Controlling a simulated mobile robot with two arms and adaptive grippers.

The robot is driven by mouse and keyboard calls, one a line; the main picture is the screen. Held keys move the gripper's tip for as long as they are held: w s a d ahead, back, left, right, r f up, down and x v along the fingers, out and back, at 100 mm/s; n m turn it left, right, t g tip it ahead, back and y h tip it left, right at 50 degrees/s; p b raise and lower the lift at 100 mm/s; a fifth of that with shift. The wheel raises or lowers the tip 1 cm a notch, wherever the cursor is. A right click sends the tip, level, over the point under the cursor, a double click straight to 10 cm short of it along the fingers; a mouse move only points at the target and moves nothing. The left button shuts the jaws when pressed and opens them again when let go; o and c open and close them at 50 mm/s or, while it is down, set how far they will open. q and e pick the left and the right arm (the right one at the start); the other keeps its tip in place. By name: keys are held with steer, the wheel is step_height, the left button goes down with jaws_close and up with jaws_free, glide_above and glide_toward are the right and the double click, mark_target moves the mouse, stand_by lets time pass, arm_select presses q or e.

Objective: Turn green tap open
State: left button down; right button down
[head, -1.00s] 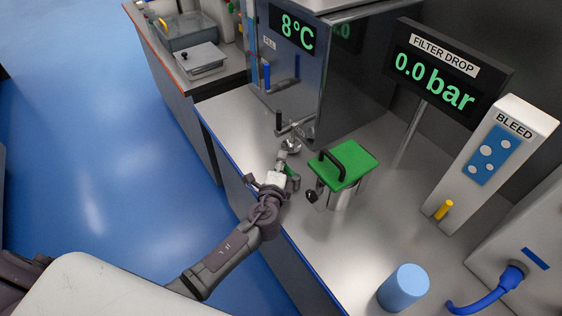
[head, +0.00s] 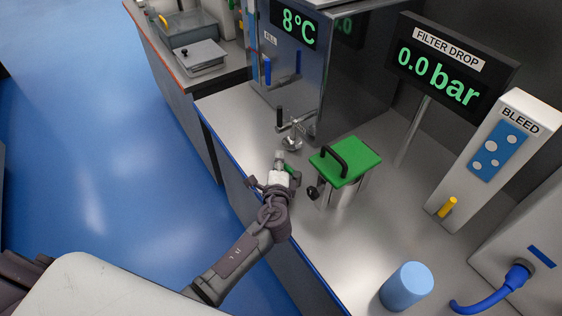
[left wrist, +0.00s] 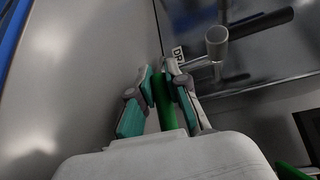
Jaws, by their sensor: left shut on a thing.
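The green tap's handle (left wrist: 164,104) stands between the two fingers of my left gripper (left wrist: 162,88) in the left wrist view, and the fingers are shut on it. In the head view only a small green part of the handle (head: 289,168) shows beside my left gripper (head: 281,168), at the left of the green-lidded steel pot. The gripper and wrist hide the rest of the tap. My right gripper is not in view.
The steel pot's green lid (head: 345,161) is close on the right. A metal spout with a black lever (head: 290,128) stands just behind, under the steel cabinet (head: 300,72). A blue cylinder (head: 406,287) stands at the front right. The counter between is clear.

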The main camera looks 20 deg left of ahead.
arm_select(q)
steer(key=y, duration=0.1)
steer(key=n+y+b, duration=0.1)
steer(key=s+n+g+b, duration=0.1)
steer(key=shift+s+a+f+y, duration=0.1)
steer(key=shift+a+f+y, duration=0.15)
steer(key=shift+y, duration=0.15)
steer(key=shift+s+a+r+n+g+y+b, duration=0.1)
steer(key=shift+s+n+g+y+b, duration=0.3)
steer(key=shift+n+y, duration=0.25)
steer(key=shift+s+a+r+n+g+y+b, duration=0.1)
steer(key=shift+s+n+g+y+b, duration=0.15)
steer(key=shift+n+g+y+b, duration=0.35)
steer(key=c, duration=1.4)
jaws_free()
